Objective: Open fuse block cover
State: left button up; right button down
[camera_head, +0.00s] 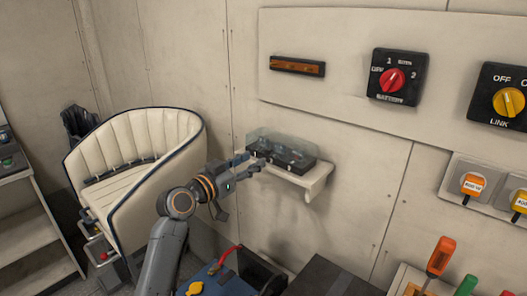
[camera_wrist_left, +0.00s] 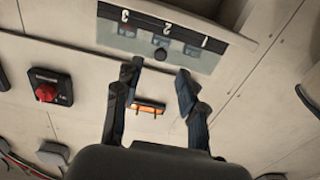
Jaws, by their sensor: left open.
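The fuse block (camera_head: 282,157) is a dark unit on a small cream shelf on the wall, with a clear see-through cover (camera_head: 283,142) over it. My left gripper (camera_head: 254,162) is at the block's left front. My right gripper is not in view.
The cream shelf (camera_head: 310,183) juts from the wall. A red battery switch (camera_head: 391,80), a yellow link switch (camera_head: 508,101) and a bar-shaped fitting (camera_head: 297,66) are on the panel above. A padded cream seat (camera_head: 135,155) stands left. A blue box (camera_head: 225,284) and screwdrivers (camera_head: 440,257) are low in front.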

aim_at(266, 153)
pick_arm(q)
jog(key=x, duration=0.5)
jog(key=shift+w+d+p, duration=0.25)
jog(key=shift+w+p, duration=0.1)
grip_shut()
